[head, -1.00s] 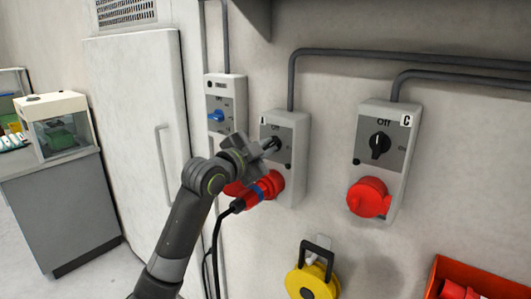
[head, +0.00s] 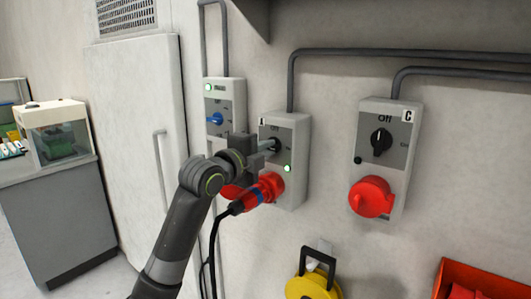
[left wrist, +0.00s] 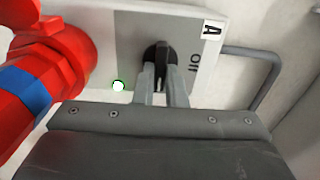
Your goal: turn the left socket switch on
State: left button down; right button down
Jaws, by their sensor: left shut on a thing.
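The left socket box, marked A (head: 298,132), is on the wall with a red socket and a red plug with a blue band (head: 262,190) in it. My left gripper (head: 272,146) is at its black knob. In the left wrist view my left gripper (left wrist: 160,88) has its two fingers shut on both sides of the black knob (left wrist: 160,52). A green light (left wrist: 118,86) glows on the box, also in the head view (head: 287,168). My right gripper is not in view.
Socket box C (head: 390,110) hangs to the right, its black knob (head: 381,141) at Off. A box with a blue knob (head: 216,119) and a lit green light is at left. A yellow reel (head: 313,287) and a red bin (head: 475,275) are below.

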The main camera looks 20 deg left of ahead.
pick_arm(q)
jog(key=shift+f, duration=0.1)
dwell(0.3)
jog(key=c, duration=1.5)
grip_release()
jog(key=shift+s, duration=0.15)
jog(key=b+v, duration=0.3)
jog(key=v, duration=1.4)
jog(key=shift+a, duration=0.1)
